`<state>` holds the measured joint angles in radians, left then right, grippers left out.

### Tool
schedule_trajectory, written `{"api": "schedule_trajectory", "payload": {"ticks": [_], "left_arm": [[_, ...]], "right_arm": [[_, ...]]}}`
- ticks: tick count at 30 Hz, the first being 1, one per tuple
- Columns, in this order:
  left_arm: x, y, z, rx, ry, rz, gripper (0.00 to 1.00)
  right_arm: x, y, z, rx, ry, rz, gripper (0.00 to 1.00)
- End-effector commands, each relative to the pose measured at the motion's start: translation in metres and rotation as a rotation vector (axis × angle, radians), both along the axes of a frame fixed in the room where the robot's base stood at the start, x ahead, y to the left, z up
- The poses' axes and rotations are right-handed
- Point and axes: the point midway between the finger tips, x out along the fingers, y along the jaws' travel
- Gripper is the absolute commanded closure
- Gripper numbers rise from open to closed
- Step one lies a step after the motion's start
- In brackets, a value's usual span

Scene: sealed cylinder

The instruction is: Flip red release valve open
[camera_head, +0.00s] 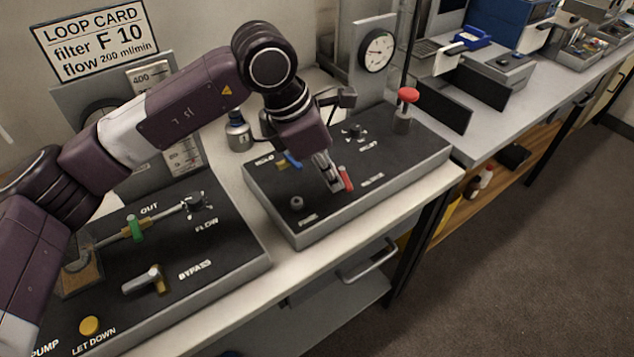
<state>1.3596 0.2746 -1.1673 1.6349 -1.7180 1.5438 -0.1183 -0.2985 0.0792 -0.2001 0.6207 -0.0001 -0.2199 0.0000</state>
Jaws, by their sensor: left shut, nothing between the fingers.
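A small red valve lever (346,179) stands on the dark top of the right-hand panel box (400,163). My left gripper (335,186) reaches down from the left. It is shut and empty, with its fingertips close beside the red lever on its left side. I cannot tell whether they touch it. The lever's base is partly hidden by the fingers. A red knob (408,95) on a post stands at the back of the same box. My right gripper is not in view.
The right-hand box also carries a blue lever (293,160), a small round knob (296,203) and a black star knob (354,131). The left panel has a green valve (135,228), a grey bypass lever (143,279) and a yellow button (90,325). A gauge (376,50) stands behind.

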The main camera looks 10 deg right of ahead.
Motion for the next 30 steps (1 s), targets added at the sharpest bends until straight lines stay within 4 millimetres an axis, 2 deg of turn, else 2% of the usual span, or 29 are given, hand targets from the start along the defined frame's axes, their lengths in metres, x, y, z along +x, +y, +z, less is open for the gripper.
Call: {"api": "schedule_trajectory", "payload": {"ticks": [6, 21, 30], "left_arm": [[-0.002, -0.006, -0.001, 0.000, 0.001, -0.012, 1.00], [-0.002, -0.007, 0.000, -0.001, 0.001, -0.013, 1.00], [0.009, -0.010, 0.000, -0.002, -0.001, -0.012, 1.00]], "right_arm": [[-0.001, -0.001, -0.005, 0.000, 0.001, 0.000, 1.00], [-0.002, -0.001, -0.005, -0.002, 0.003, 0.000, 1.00], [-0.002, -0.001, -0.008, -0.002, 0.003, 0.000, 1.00]]}}
